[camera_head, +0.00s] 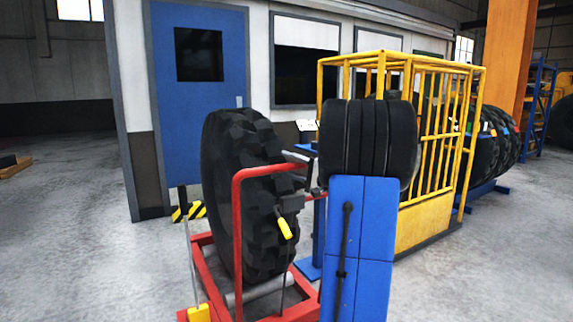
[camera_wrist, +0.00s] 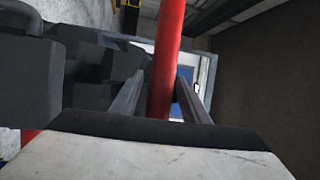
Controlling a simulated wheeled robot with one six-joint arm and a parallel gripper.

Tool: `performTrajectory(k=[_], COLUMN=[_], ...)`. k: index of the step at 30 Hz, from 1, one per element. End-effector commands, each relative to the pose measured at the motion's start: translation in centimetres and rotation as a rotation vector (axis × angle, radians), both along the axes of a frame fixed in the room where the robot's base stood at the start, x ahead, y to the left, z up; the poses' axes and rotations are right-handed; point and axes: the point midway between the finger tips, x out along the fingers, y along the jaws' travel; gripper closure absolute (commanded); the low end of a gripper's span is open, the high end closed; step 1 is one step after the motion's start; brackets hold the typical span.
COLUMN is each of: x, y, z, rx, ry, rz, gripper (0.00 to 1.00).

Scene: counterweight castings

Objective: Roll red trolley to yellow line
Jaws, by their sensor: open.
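The red trolley (camera_head: 238,235) stands on the floor at centre left in the head view, with an upright hoop handle and a low frame. A large black lugged tyre (camera_head: 243,190) stands upright in it. In the wrist view a red bar (camera_wrist: 167,55), apparently the trolley's handle, passes between the two fingers of my gripper (camera_wrist: 160,98). The fingers are apart, one on each side of the bar; whether either touches it I cannot tell. No yellow floor line is visible.
A blue panelled body (camera_head: 374,240) with a black ribbed cylinder (camera_head: 368,140) above it blocks the view right of the trolley. A yellow cage (camera_head: 425,225) stands behind it. A blue door (camera_head: 185,125) is behind the trolley. Grey floor at left is mostly clear.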

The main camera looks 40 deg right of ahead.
Motion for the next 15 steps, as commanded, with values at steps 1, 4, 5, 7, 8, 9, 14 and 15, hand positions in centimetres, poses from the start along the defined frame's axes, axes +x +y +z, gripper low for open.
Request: performTrajectory(k=[1,4,5,7,8,9,14,15], x=[0.35,0.72,0.78,0.85,0.86,0.86,0.84,0.84], y=[0.08,0.12,0.13,0.14,0.14,0.14,0.14,0.14], z=[0.06,0.12,0.12,0.15,0.15,0.15,0.15,0.15], rx=[0.0,0.0,0.0,0.0,0.0,0.0,0.0,0.0], ry=[0.0,0.0,0.001,0.001,0.001,0.001,0.001,0.001], rz=[0.001,-0.001,-0.001,-0.001,-0.001,-0.001,-0.001,-0.001], gripper=[0.58,0.58,0.58,0.58,0.58,0.58,0.65,0.75])
